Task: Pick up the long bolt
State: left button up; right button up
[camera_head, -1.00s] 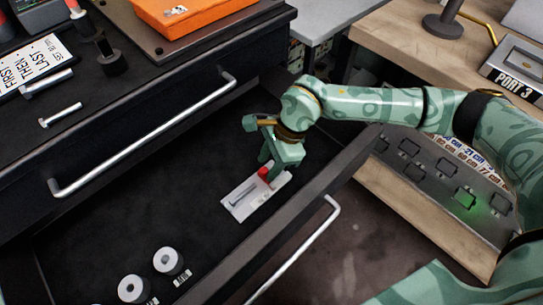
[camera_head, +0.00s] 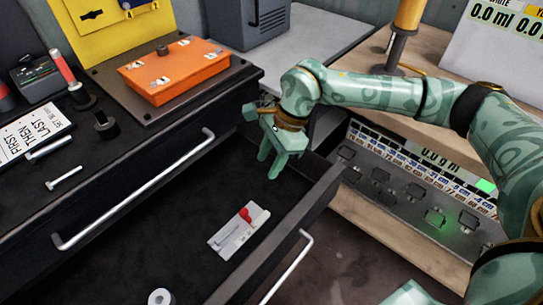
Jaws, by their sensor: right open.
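A pale bolt (camera_head: 64,178) lies on the dark top at the left. A longer-looking pale bolt (camera_head: 48,148) lies by the white "FIRST THEN LAST" sign. In the open drawer, a small light plate (camera_head: 225,242) holds a thin grey bolt-like piece (camera_head: 229,235) and a red part (camera_head: 245,214). I cannot tell which of these is the long bolt. My right gripper (camera_head: 269,167) is open and empty, pointing down above the drawer's back right part. It is apart from the plate. My left gripper is not in view.
The open drawer (camera_head: 190,264) has a dark, mostly bare floor, a round grey part (camera_head: 160,297) near the front and a raised right wall. An orange box (camera_head: 175,70) sits on the dark top. A panel of switches (camera_head: 410,190) stands at the right.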

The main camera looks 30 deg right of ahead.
aim_at(218, 243)
jog(key=k, duration=1)
